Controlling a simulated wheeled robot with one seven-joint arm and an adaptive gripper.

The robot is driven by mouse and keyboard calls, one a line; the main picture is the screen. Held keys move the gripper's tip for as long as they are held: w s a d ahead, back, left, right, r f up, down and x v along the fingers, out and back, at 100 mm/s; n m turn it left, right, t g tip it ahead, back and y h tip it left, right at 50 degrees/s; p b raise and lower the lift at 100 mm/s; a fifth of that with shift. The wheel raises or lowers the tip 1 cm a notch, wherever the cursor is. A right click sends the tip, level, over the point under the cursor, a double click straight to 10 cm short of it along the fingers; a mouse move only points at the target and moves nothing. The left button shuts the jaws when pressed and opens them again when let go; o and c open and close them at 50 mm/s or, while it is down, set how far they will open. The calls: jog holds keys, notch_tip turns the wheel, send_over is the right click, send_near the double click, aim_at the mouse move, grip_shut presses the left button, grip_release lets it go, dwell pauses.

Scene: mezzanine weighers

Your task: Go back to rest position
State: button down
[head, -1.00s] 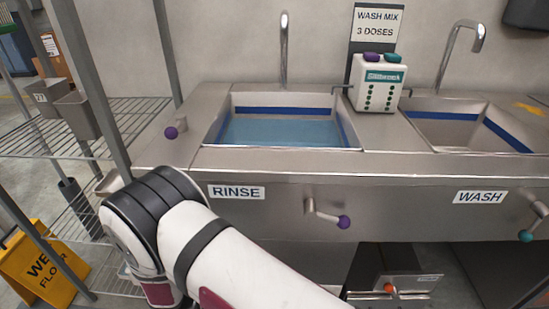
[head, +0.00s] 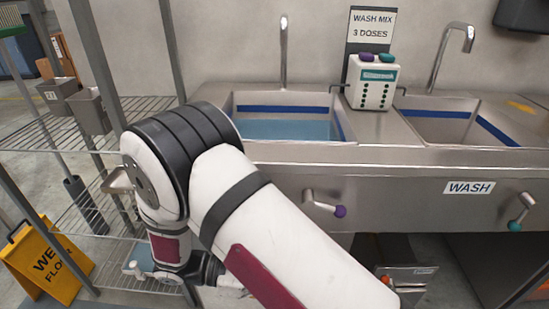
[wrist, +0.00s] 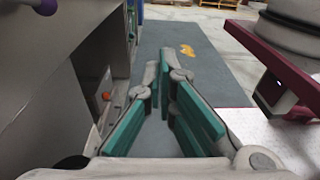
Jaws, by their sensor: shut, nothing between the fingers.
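My gripper (wrist: 166,68) shows in the wrist view with its green-padded fingers closed together at the tips. Nothing is between them. It points along the floor beside the steel front of the sink unit, over a dark mat (wrist: 210,66). In the head view my arm is folded at the lower left, in front of the sink unit, and the gripper cannot be made out there. The arm hides the RINSE label and part of the rinse basin (head: 345,122).
The wash basin (head: 440,125) is at right, with the dispenser (head: 371,82) between the basins. Levers with purple (head: 340,211) and teal (head: 515,226) knobs stick out in front. A wire shelf rack (head: 60,136) and yellow floor sign (head: 45,262) stand close at left.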

jog(key=s+d+r+m+g+y, duration=0.1)
jog(key=d+r+m+g+y, duration=0.1)
jog(key=d+r+m+y, duration=0.45)
jog(key=s+d+r+m+g+y, duration=0.1)
jog(key=d+r+m+g+y, duration=0.15)
jog(key=r, duration=0.65)
jog(key=s+d+r+m+t+y, duration=0.3)
jog(key=s+d+m+y, duration=0.15)
jog(key=s, duration=0.25)
jog(key=s+d+r+m+t+y, duration=0.3)
jog(key=s+r+m+t, duration=0.15)
jog(key=s, duration=0.35)
notch_tip(320, 180, up, 18)
jog(key=t+p, duration=0.2)
jog(key=p, duration=1.5)
jog(key=shift+w+f, duration=0.15)
jog(key=shift+w, duration=0.05)
